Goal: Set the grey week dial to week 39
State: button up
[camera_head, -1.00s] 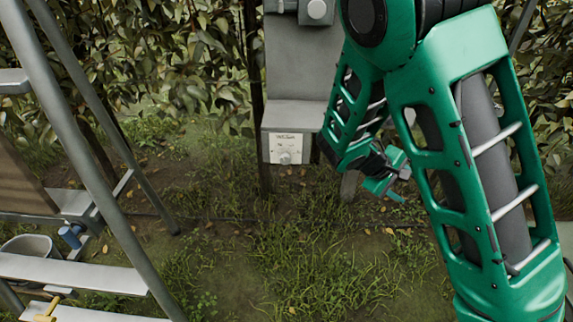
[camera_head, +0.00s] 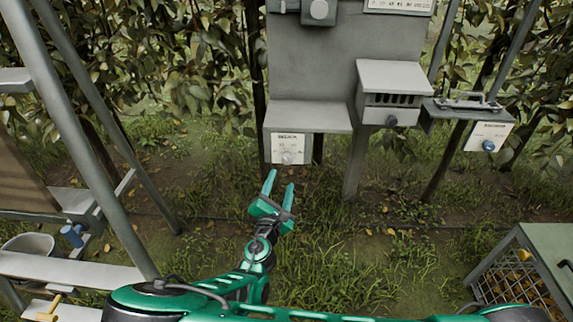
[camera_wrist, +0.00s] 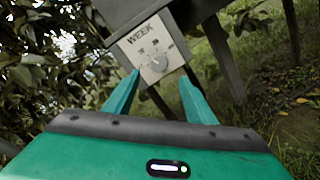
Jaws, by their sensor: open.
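The grey week dial (camera_head: 287,157) sits on a white panel (camera_head: 290,142) under a grey hood, left of the post in the head view. In the wrist view the panel reads WEEK and the round dial (camera_wrist: 158,63) shows between my fingertips, tilted in the picture. The finer scale marks are too small to read. My gripper (camera_head: 280,180) is open and empty. Its two green fingers point up at the panel from just below and in front, apart from the dial. They also show in the wrist view (camera_wrist: 160,82).
A grey vented box with a dark knob (camera_head: 391,121) and a panel with a blue knob (camera_head: 488,146) stand to the right. A crate (camera_head: 520,272) stands lower right. Grass before the dial is clear.

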aim_at(287, 162)
jog(key=w, duration=0.3)
jog(key=w+d, duration=0.1)
jog(key=w, duration=0.6)
jog(key=shift+w+d, duration=0.25)
jog(key=shift+c, duration=0.6)
jog(key=c, duration=0.9)
